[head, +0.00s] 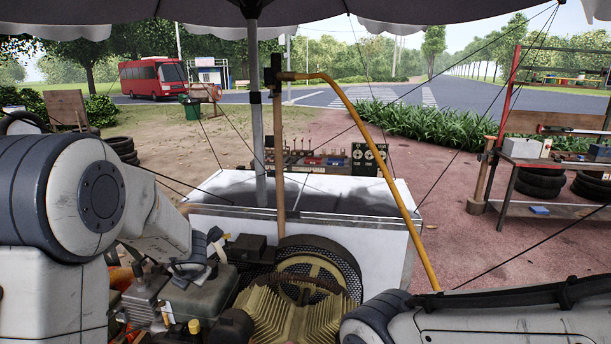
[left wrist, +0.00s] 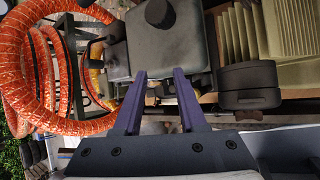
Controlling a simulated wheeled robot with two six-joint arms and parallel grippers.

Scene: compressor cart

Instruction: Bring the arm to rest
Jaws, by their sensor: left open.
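My left arm (head: 95,195) comes in from the left and reaches over the compressor cart. In the left wrist view my left gripper (left wrist: 159,74) is open, with its two dark purple fingers apart and nothing between them. Past the fingertips is a grey tank (left wrist: 165,42) with a black round cap, part of the cart's engine. I cannot tell whether the fingers touch it. In the head view the finned tan compressor block (head: 295,315) sits at the bottom middle. My right arm (head: 500,318) lies low across the bottom right; its gripper is out of view.
An orange ribbed hose (left wrist: 35,20) coils left of the gripper. A white chest (head: 320,228), a wooden post and a yellow pipe (head: 385,170) stand beyond the compressor. A metal rack (head: 535,208) with tyres is at right. Open paving lies between chest and rack.

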